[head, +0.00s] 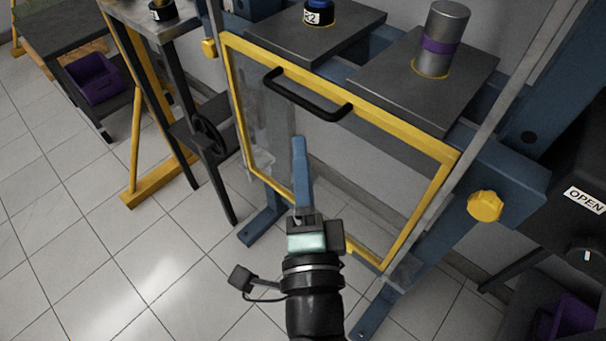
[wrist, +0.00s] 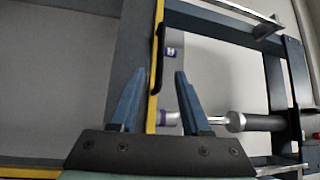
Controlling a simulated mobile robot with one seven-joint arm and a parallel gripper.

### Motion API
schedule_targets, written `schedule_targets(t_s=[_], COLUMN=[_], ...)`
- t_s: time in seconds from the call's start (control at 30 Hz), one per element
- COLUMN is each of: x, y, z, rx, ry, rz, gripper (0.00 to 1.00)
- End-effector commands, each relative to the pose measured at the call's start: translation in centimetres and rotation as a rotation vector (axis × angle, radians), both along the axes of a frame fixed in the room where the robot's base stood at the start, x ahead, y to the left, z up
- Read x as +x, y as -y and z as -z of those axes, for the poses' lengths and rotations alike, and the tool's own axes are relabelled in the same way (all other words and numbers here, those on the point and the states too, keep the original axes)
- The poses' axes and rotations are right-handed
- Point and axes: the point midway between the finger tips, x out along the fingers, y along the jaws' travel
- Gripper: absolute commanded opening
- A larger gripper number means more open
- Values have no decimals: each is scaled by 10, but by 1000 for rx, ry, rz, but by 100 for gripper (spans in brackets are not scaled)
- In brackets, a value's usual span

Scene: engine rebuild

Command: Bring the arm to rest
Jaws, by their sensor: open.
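My gripper (head: 300,150) is in front of the yellow-framed clear guard (head: 400,127) of a blue press, pointing toward it and below its black handle (head: 308,96). In the head view the fingers overlap and look like one blue bar. In the wrist view my gripper (wrist: 158,78) shows two blue fingers apart with nothing held between them. The guard's yellow edge (wrist: 154,70) and the handle (wrist: 160,58) lie beyond the fingers. I cannot tell the exact gap from fingers to guard.
A grey cylinder with a purple band (head: 439,45) and a labelled blue-topped part (head: 318,14) stand on dark plates. A yellow knob (head: 484,206) is right. A purple bin (head: 93,78) is at upper left. Tiled floor (head: 90,250) is open at lower left.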

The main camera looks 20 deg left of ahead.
Motion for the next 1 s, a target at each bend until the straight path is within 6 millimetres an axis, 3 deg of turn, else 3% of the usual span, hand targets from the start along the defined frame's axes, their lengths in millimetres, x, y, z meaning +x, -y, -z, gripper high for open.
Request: schedule_targets(t_s=[0.2, 0.77, 0.87, 0.97, 1.0], x=[-11, -10, -2, 12, 19], y=[5, 5, 6, 10, 13], z=[2, -1, -20, -59, -80], rx=[1, -6, -65, -199, -269], ry=[0, 8, 71, 202, 268], rz=[-1, 2, 19, 69, 102], gripper=[47, 47, 47, 47, 47])
